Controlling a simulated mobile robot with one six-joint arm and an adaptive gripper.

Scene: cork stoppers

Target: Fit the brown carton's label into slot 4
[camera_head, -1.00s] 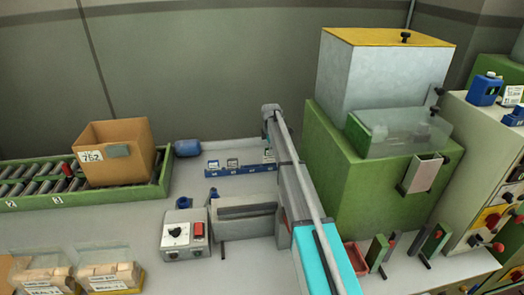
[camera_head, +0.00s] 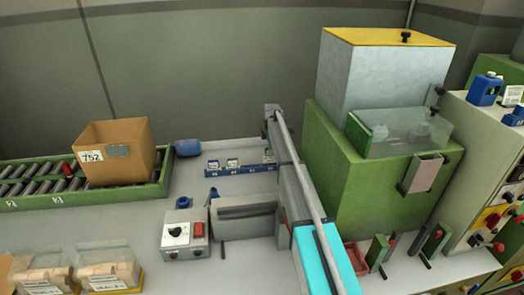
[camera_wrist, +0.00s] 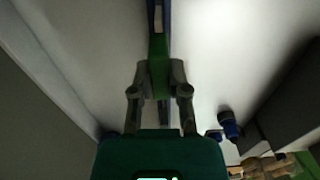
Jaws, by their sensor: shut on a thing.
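The brown carton (camera_head: 130,160) stands on the roller conveyor at the left of the head view. It carries a white label (camera_head: 91,156) that seems to read 752, beside a grey patch. A low blue rack (camera_head: 228,172) with small white-faced pieces stands near the back wall; its slot numbers are too small to read surely. My gripper (camera_wrist: 160,72) is shut on a narrow green piece (camera_wrist: 159,50) in the wrist view, in line with a blue strip, probably the rack. Whether they touch is unclear.
A grey control box (camera_head: 184,234) and a grey slotted unit (camera_head: 244,217) stand in front of the rack. A blue container (camera_head: 188,148) lies left of it. A large green machine (camera_head: 345,185) is close on the arm's right. Bagged corks (camera_head: 108,268) stand front left.

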